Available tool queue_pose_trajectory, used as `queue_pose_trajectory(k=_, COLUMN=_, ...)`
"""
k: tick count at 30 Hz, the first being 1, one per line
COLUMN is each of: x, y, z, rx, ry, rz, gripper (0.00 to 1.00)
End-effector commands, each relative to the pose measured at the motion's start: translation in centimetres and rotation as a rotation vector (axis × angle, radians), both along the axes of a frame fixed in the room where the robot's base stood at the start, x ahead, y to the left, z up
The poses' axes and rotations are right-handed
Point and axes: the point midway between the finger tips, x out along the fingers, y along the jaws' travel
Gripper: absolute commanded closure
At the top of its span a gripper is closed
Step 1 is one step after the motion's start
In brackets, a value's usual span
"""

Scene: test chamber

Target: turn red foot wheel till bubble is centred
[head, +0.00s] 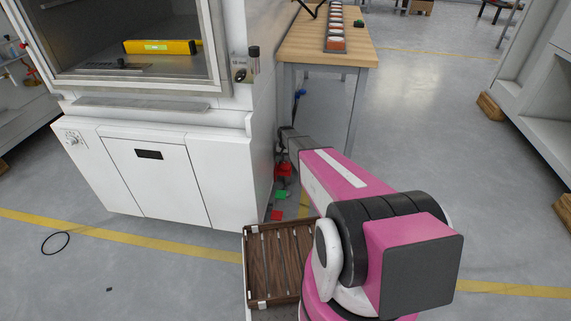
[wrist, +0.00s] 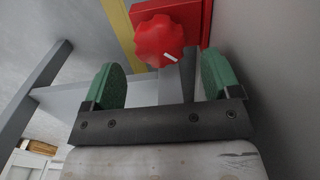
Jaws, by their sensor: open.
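The red foot wheel (wrist: 160,42) shows in the wrist view, a lobed knob with a white mark at its lower right, in front of a red block (wrist: 192,18). My gripper (wrist: 162,78) is open, with its two green pads apart and nothing between them. The wheel lies beyond the pads, between their directions and apart from them. In the head view, my arm reaches down beside the white cabinet and hides most of that spot. A yellow spirit level (head: 178,47) with a green vial lies inside the chamber (head: 215,85); its bubble is too small to read.
A wooden table (head: 305,45) with a row of small containers stands behind my arm. A slatted brown tray (head: 247,275) is beside my arm. Red and green pieces (head: 282,194) show low by the cabinet. A black ring (head: 55,243) lies on open floor at left.

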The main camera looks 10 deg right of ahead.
Motion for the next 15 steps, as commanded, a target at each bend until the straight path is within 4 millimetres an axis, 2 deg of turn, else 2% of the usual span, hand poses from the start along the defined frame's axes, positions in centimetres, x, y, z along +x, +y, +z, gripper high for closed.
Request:
queue_pose_trajectory(k=3, x=-0.1, y=0.0, z=2.6, rx=0.000, ry=-0.002, rz=0.000, gripper=0.17)
queue_pose_trajectory(k=9, x=-0.1, y=0.0, z=5.9, rx=0.000, ry=-0.001, rz=0.000, gripper=0.17)
queue_pose_trajectory(k=15, x=-0.1, y=0.0, z=6.9, rx=0.000, ry=0.000, rz=0.000, gripper=0.17)
